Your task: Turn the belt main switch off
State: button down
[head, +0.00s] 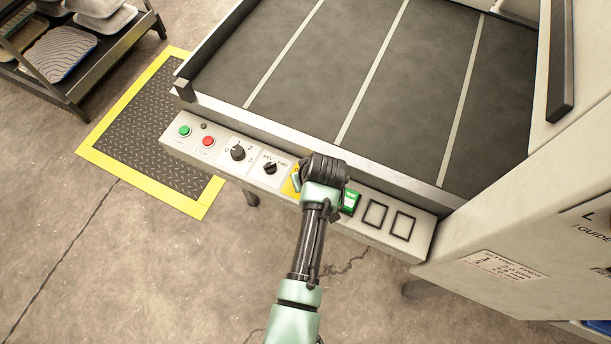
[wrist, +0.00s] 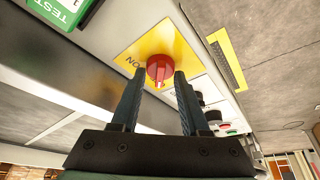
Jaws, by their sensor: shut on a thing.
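The main switch is a red rotary knob (wrist: 160,65) on a yellow plate (wrist: 142,47) in the wrist view. A label reading ON shows at the plate's left edge. My gripper (wrist: 160,76) has its two dark fingers on either side of the knob, shut on it. A pale mark shows on the knob between the fingertips; which position it stands at is hard to tell. In the head view my wrist hides the knob, and only a corner of the yellow plate (head: 292,182) shows.
The control panel (head: 222,160) also carries a green button (head: 185,131), a red button (head: 208,141), two black selector knobs and a green TEST label (head: 350,201). The belt (head: 370,70) lies behind it. A white cabinet (head: 520,225) stands at right.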

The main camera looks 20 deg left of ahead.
jog(key=shift+c, duration=2)
grip_release()
jog(key=shift+r, duration=0.1)
jog(key=p+v, duration=0.1)
jog(key=v, duration=1.1)
jog(key=shift+r+p, duration=0.4)
